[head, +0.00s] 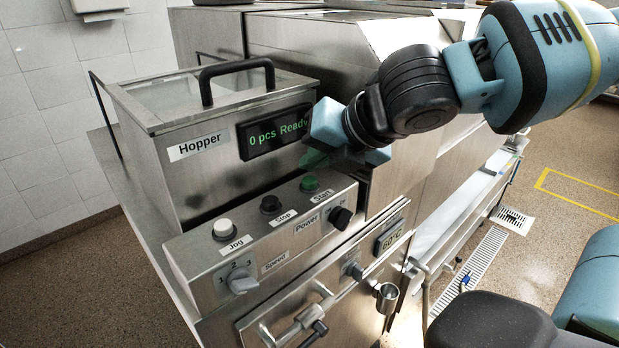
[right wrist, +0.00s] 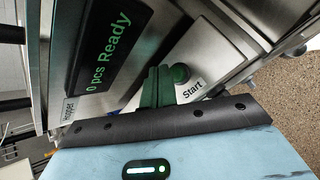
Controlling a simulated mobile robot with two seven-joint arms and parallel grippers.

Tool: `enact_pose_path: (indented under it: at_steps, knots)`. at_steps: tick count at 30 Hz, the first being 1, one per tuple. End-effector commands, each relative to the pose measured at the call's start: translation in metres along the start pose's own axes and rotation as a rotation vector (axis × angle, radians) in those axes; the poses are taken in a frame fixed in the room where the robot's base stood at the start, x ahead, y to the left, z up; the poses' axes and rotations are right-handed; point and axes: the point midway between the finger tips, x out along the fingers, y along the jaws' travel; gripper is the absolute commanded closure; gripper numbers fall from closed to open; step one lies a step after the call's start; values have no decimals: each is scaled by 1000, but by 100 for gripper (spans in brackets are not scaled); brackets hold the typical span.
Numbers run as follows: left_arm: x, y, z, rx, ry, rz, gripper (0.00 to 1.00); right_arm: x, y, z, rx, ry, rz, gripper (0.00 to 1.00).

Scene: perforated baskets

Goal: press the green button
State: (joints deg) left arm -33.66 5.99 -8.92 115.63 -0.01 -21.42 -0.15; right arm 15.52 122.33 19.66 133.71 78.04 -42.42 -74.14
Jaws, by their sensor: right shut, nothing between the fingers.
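The green button (head: 309,184) is a small round knob labelled Start on the sloped grey control panel (head: 262,232). It also shows in the right wrist view (right wrist: 181,73), just right of my fingertips. My right gripper (head: 314,160) is shut and empty. Its dark green fingers (right wrist: 157,86) are close together, just above and beside the button in the picture. I cannot tell whether they touch it. My left gripper is not in view.
A black Stop button (head: 270,204) and a white Jog button (head: 223,228) sit left of the green one. A black Power knob (head: 341,217) is to its right. The hopper (head: 190,165) and its display (head: 275,132), reading "0 pcs Ready", rise behind the panel.

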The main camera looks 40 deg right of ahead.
Motion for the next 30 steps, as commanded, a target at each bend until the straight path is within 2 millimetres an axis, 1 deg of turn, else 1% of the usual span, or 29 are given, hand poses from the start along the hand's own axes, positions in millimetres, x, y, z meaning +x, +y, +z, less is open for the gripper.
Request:
enact_pose_path:
  at_steps: [12,30]
  knots:
    - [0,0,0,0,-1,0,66,6,-4,-4,-1,0,-1,100]
    - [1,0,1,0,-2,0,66,8,-6,-6,0,1,0,100]
